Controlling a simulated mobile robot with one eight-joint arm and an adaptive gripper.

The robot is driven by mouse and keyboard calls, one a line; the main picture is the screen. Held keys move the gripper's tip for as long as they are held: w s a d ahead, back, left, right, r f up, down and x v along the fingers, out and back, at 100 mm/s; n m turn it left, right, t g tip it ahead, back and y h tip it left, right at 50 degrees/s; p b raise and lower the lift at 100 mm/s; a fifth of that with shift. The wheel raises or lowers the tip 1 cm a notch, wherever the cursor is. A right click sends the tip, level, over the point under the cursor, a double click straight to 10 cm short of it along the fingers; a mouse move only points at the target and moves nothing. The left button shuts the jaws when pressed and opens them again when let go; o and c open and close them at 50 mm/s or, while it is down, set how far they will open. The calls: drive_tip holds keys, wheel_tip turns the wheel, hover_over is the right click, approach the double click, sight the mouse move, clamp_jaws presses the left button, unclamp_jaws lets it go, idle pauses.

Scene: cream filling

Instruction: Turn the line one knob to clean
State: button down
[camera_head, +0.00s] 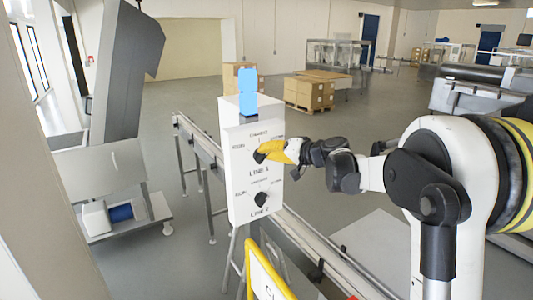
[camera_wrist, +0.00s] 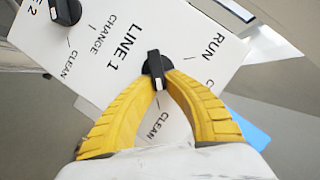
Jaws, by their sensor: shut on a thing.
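The line one knob (camera_wrist: 154,67) is black with a raised bar, on a white control box (camera_head: 240,208). In the wrist view its bar runs nearly straight down the picture, with its lower end lined up with the CLEAN mark (camera_wrist: 158,126). RUN (camera_wrist: 214,46) is printed to the upper right. My gripper (camera_wrist: 158,75) has yellow fingers closed on the knob from both sides. In the head view my gripper (camera_head: 262,154) reaches the box from the right and hides most of this knob.
The line two knob (camera_head: 260,199) sits lower on the same box. A blue piece (camera_head: 247,80) stands on top of it. A conveyor rail (camera_head: 312,238) runs behind the box, and a yellow-framed sign (camera_head: 268,277) stands in front. Cardboard boxes (camera_head: 305,93) are farther back.

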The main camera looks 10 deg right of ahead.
drive_tip(key=c, duration=1.4)
unclamp_jaws()
drive_tip(key=shift+a, duration=0.1)
drive_tip(key=v, duration=1.2)
